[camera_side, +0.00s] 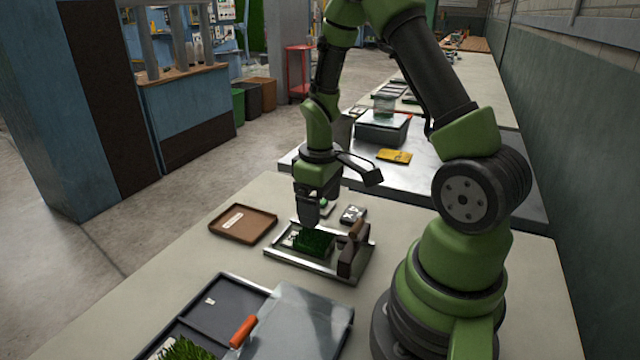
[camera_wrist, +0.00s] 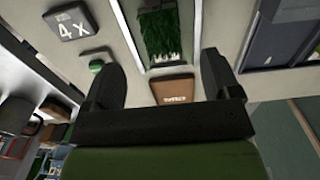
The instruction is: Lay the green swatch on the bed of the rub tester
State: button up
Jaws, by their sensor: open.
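The green swatch (camera_side: 315,242), a piece of turf, lies on the bed of the rub tester (camera_side: 284,256), between its metal rails. In the wrist view the swatch (camera_wrist: 173,38) shows pale lower ends and sits inside the tester's frame (camera_wrist: 128,30). The tester's brown and dark rubbing arm (camera_side: 351,250) stands at the right end of the bed. My gripper (camera_side: 308,220) is above the left part of the tester, near the swatch. In the wrist view my gripper (camera_wrist: 158,66) is open, with nothing between its fingers. The swatch's underside is hidden.
A brown labelled tray (camera_side: 243,224) lies left of the tester. A grey block marked 4X (camera_side: 352,214) and a green button (camera_wrist: 97,66) are close by. A dark turf tray (camera_side: 224,310) with a clear lid (camera_side: 300,320) and an orange-handled tool (camera_side: 243,332) is in front.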

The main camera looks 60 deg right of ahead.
jog(key=s+a+r+m+t, duration=0.15)
jog(key=a+r, duration=0.25)
jog(key=r, duration=0.4)
jog(key=s+a+r+m+t, duration=0.1)
jog(key=a+r+t, duration=0.25)
jog(key=r, duration=0.55)
jog(key=s+a+r+m+t+y, duration=0.1)
jog(key=s+a+r+t+y, duration=0.1)
jog(key=s+a+r, duration=0.2)
jog(key=s+a, duration=0.2)
jog(key=shift+s+a+r, duration=0.3)
jog(key=shift+s+a, duration=0.05)
jog(key=shift+a, duration=0.05)
